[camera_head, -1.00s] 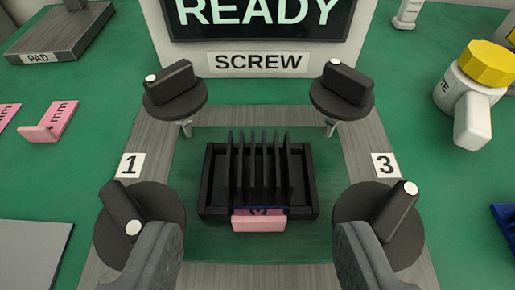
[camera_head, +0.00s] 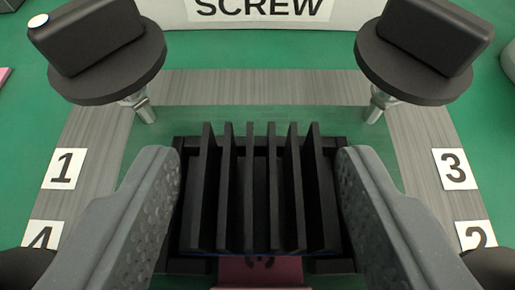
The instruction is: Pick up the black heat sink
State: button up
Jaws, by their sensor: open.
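The black heat sink (camera_head: 262,190) stands with its several upright fins in a black holder (camera_head: 190,268) at the centre of the view. A pink piece (camera_head: 258,272) shows at its near edge, partly cut off by the frame. My gripper (camera_head: 260,185) is open, with one grey finger to the left of the heat sink and one to the right. The fins lie between the fingers, and a gap shows between each finger and the outer fins. How low the fingertips are beside the heat sink is hard to tell.
Black knobs on metal shafts stand at the far left (camera_head: 108,48) and far right (camera_head: 425,45); two more show at the lower corners. A grey frame (camera_head: 240,87) with number labels surrounds the holder. The SCREW panel (camera_head: 258,12) is behind.

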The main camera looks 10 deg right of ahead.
jog(key=c, duration=0.8)
jog(key=shift+o, duration=0.2)
